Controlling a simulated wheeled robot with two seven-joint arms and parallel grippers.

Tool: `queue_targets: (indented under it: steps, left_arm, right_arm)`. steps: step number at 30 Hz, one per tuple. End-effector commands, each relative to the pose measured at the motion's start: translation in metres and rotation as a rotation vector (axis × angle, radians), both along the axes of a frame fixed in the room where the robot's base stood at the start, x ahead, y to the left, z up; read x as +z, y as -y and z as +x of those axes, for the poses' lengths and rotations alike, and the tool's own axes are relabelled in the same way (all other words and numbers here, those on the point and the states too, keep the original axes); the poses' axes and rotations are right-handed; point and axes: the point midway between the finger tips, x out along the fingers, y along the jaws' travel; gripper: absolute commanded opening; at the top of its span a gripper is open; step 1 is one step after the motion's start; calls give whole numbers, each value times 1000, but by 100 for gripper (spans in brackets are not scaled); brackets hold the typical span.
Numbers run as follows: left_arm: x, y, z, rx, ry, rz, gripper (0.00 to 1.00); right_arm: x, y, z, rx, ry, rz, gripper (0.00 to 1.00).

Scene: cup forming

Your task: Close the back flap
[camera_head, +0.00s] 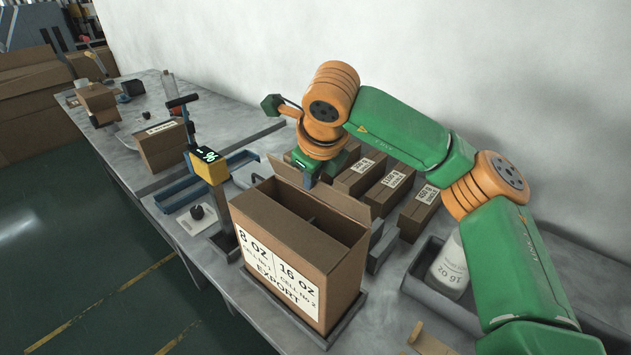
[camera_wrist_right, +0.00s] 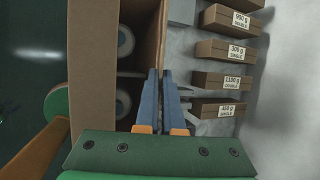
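The open carton (camera_head: 262,285), printed 8 OZ, 16 OZ and EXPORT, stands upright in a low grey tray (camera_head: 350,316). Its back flap (camera_head: 338,200) stands up along the rear edge. A divider splits the inside, and the right wrist view shows round pale items (camera_wrist_right: 125,40) in it. My right gripper (camera_head: 308,172) is at the back flap's rear, near its left end; the flap partly hides it. My left gripper is not in view.
Small labelled boxes (camera_head: 388,190) stand in a row behind the carton, close to my right arm. A grey bin with a white bottle (camera_head: 447,268) is at the right. A yellow device (camera_head: 208,165) on a post stands at the left. A wall runs behind the table.

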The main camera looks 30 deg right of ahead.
Motion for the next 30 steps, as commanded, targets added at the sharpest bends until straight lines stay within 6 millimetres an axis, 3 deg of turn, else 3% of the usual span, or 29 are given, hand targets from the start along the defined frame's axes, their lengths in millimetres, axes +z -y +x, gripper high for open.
queue_targets:
  steps: [18, 22, 30]
  left_arm:
    - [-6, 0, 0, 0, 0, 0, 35]
    - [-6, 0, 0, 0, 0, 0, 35]
    - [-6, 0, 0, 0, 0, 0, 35]
  right_arm:
    - [-1, -3, -1, 1, 15, -42, 0]
    - [-1, -2, -1, 1, 15, -42, 35]
    - [-1, -2, -1, 1, 16, -41, 35]
